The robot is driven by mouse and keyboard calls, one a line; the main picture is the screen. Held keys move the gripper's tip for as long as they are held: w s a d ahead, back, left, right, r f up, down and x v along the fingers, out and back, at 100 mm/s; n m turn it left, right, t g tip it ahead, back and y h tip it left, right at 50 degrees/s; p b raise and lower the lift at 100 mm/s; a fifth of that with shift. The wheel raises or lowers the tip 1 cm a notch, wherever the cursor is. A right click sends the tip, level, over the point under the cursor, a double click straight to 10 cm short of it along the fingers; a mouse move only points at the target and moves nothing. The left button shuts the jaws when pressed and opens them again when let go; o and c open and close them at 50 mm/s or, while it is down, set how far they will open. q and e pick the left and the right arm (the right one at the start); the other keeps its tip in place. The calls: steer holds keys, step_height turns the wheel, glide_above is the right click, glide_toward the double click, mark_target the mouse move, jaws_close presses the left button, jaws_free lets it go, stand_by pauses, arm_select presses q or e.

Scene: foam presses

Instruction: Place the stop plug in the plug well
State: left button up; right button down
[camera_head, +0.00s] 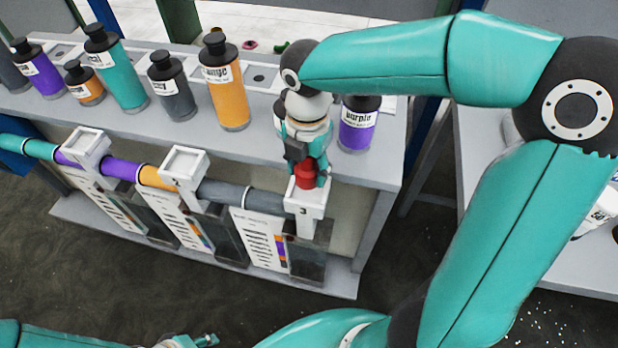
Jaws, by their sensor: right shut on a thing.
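The red stop plug (304,176) is between the fingers of my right gripper (308,178), which is shut on it and points down. The plug is right at the top of the white block marked 3 (305,204), at the right end of the pipe. The plug well's opening is hidden by the plug and fingers, so I cannot tell whether the plug is inside it or just above. My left gripper (204,341) is small and partly cut off at the bottom edge; its jaws are unclear.
Bottles stand along the grey bench, including an orange one (224,85) and a purple one (359,124) close to my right gripper. Two more white blocks (184,167) (87,150) sit along the coloured pipe (225,194). The floor in front is clear.

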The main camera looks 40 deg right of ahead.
mark_target(308, 181)
steer(key=shift+f, duration=1.95)
steer(key=shift+f, duration=0.1)
steer(key=shift+c, duration=2.3)
jaws_free()
step_height(308, 181, up, 12)
steer(key=shift+r+p, duration=0.15)
steer(key=shift+p, duration=0.25)
